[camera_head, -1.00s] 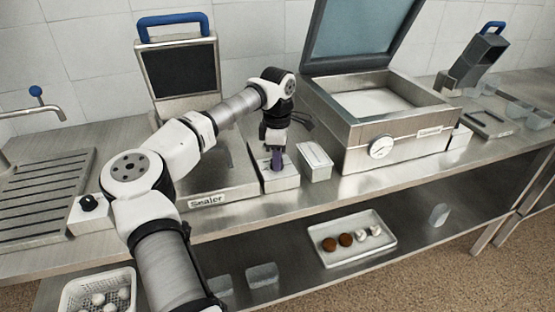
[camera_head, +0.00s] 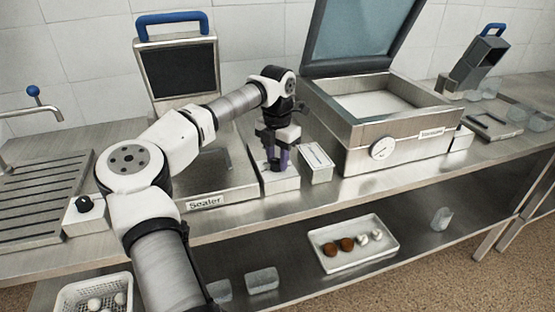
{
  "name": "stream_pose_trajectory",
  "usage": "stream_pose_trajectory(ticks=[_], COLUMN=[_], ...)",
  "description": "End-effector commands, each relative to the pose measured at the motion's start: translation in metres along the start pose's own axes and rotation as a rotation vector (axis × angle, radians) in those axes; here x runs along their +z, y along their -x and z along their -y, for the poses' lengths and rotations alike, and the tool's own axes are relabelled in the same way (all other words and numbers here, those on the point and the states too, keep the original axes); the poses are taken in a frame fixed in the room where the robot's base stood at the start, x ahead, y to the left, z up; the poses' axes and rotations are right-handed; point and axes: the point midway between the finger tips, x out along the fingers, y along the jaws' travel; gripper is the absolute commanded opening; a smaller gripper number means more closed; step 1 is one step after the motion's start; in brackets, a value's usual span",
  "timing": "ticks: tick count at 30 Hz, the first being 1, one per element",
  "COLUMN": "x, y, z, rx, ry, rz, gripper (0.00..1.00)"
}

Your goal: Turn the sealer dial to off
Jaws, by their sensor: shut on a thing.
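The sealer (camera_head: 206,202) is a steel machine with a raised, blue-handled lid, and a label on its front reads "Sealer". A white control box (camera_head: 282,183) stands at its right end. My gripper (camera_head: 277,163) points down over this box. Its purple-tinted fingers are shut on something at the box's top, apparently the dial. The dial itself is hidden by the fingers, so its setting cannot be read.
Another white box with a black knob (camera_head: 85,203) stands left of the sealer. A small white box (camera_head: 316,161) is close right of my gripper. An open-lidded steel machine with a round gauge (camera_head: 382,148) stands beyond it. A tray (camera_head: 326,262) lies on the lower shelf.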

Motion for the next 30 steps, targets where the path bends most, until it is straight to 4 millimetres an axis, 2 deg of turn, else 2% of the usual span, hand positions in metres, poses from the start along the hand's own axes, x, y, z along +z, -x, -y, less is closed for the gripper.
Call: stream_pose_trajectory(ticks=[6,15,30], x=[-0.0004,-0.0004,-0.0005], y=[-0.0002,0.0005,0.0006], z=[-0.0013,-0.0013,-0.0014], rx=[0.003,0.002,0.001], ry=[0.186,0.368,0.454], rz=[-0.001,0.000,0.000], gripper=[0.07,0.07,0.07])
